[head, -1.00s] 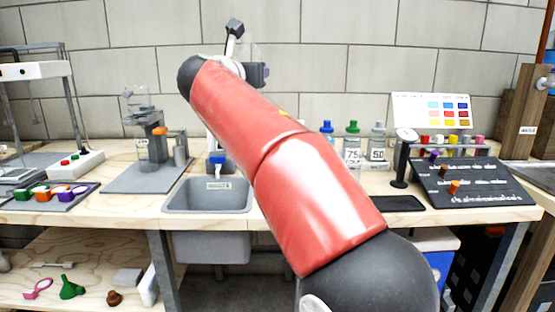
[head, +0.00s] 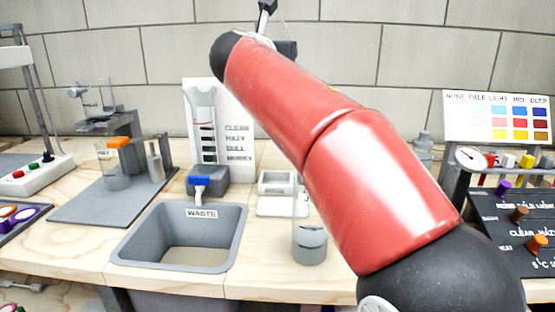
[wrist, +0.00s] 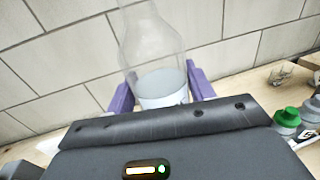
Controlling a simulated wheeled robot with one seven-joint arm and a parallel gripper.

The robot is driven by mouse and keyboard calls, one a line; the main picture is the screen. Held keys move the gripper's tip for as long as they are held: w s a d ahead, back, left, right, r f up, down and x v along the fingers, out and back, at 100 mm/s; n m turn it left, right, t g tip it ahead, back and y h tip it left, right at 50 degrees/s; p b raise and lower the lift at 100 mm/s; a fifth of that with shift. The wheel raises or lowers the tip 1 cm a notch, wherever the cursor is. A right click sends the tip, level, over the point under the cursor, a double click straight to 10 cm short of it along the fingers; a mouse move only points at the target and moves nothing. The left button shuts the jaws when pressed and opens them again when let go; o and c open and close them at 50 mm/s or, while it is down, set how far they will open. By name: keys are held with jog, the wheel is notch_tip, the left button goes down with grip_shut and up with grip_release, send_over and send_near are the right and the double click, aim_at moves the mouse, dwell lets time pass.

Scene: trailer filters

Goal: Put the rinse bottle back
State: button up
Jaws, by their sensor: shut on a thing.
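My gripper (wrist: 159,88) has its purple fingers on either side of a clear bottle (wrist: 150,38), in the wrist view, and is shut on it. The bottle has sloping shoulders and a white band with pale contents low down. I take it for the rinse bottle; no readable label shows. It is held up in front of the block wall. In the head view my red arm hides most of the gripper and the bottle.
A grey waste basin (head: 128,250) with a blue-handled tap (head: 199,182) is left of my arm. A clear vessel (head: 310,243) stands right of it. Capped bottles show at right in the wrist view, one with a green cap (wrist: 287,116). A dial stand (head: 470,158) and dark board (head: 490,215) are at right.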

notch_tip(320, 180, down, 24)
jog(key=shift+r+b, duration=0.25)
jog(key=shift+b, duration=0.75)
jog(key=shift+f, duration=0.1)
jog(key=o, duration=1.2)
jog(key=shift+r, duration=0.2)
jog(key=b+v, duration=0.1)
jog(key=v, duration=1.1)
jog(key=shift+f, duration=0.1)
